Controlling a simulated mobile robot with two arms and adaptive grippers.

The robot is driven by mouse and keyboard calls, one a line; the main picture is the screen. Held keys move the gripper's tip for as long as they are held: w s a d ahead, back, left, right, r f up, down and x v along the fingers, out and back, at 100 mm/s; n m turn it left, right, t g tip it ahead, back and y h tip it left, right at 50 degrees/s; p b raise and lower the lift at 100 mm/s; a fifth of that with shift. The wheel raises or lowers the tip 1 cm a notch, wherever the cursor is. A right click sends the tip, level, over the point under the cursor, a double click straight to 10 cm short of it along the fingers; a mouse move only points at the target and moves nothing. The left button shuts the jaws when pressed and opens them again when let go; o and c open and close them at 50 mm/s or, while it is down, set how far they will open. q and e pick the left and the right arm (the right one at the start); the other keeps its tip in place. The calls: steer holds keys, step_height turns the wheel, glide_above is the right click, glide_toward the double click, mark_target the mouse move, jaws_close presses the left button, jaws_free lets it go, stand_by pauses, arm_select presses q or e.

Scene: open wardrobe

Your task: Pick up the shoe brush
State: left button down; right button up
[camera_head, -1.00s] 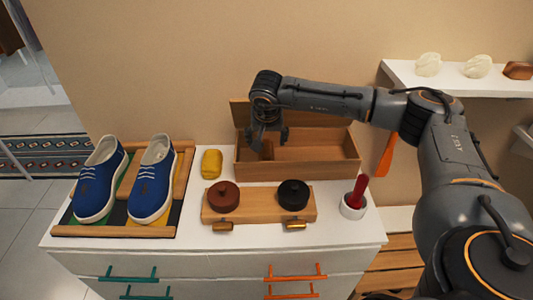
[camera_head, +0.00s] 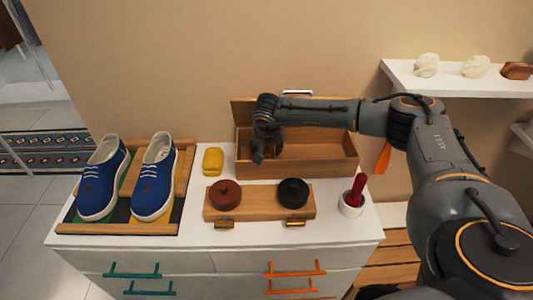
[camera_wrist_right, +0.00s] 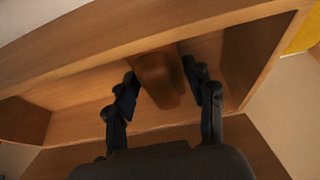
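The shoe brush, a brown rounded piece (camera_wrist_right: 160,78), lies inside the open wooden box (camera_head: 325,168). It shows in the right wrist view between the two dark fingers of my right gripper (camera_wrist_right: 166,92). The fingers are spread, one on each side of the brush, close to it with no clear grip. In the head view the right gripper (camera_head: 262,148) reaches down into the left part of the box and largely hides the brush. My left gripper is in neither view.
Blue shoes (camera_head: 152,188) stand on a rack at the left. A yellow sponge-like block (camera_head: 213,161) is left of the box. A wooden tray with two round tins (camera_head: 292,193) and a red-handled item (camera_head: 355,192) are in front. A wall shelf (camera_head: 450,84) is at right.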

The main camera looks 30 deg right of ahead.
steer(key=c, duration=0.7)
steer(key=shift+o, duration=0.2)
